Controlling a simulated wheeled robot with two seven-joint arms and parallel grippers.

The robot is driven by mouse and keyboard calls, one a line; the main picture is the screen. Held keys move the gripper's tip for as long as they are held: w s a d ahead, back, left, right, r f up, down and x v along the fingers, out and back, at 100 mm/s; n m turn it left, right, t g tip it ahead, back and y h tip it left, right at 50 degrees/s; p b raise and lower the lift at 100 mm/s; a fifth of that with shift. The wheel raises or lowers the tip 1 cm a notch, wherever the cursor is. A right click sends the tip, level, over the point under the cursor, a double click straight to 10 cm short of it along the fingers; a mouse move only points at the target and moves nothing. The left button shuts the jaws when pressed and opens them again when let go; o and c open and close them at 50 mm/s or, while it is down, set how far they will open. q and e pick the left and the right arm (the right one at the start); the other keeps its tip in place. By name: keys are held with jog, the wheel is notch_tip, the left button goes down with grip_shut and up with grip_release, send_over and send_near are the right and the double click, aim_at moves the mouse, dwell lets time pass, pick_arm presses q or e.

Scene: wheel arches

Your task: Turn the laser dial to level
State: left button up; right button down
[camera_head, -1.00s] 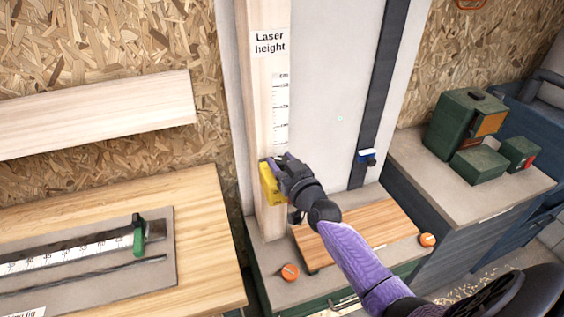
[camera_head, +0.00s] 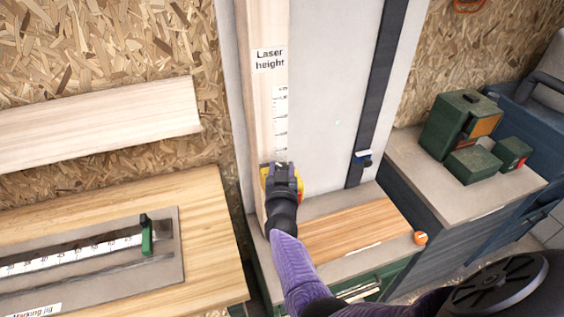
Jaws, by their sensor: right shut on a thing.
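A yellow laser unit (camera_head: 267,178) sits on the wooden post below the "Laser height" label (camera_head: 269,60) and the printed scale (camera_head: 280,120). My right gripper (camera_head: 283,170) is shut on the laser unit from the front and covers most of it. The dial itself is hidden behind the gripper, so I cannot tell its setting. My left gripper is not in view.
A wooden board (camera_head: 350,232) lies on the grey bench, with an orange knob (camera_head: 420,238) at its right. A marking jig (camera_head: 90,285) with a green clamp (camera_head: 147,235) is on the left table. Green boxes (camera_head: 462,125) stand at the right. A blue-and-white slider (camera_head: 363,157) is on the dark rail.

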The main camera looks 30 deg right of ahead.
jog(key=m+g+h, duration=0.1)
jog(key=m+g+h+b, duration=0.1)
jog(key=h, duration=0.1)
jog(key=shift+a+f+m+g, duration=0.1)
jog(key=shift+f+m+g, duration=0.05)
jog(key=shift+m+g, duration=0.2)
jog(key=m+g+h+b, duration=0.2)
jog(key=g+b, duration=0.1)
jog(key=shift+m+h, duration=0.25)
jog(key=shift+h, duration=0.05)
jog(key=shift+m+g+h+b, duration=0.5)
jog(key=shift+m+g+b, duration=0.15)
jog(key=shift+g, duration=0.2)
jog(key=shift+c, duration=1.1)
grip_release()
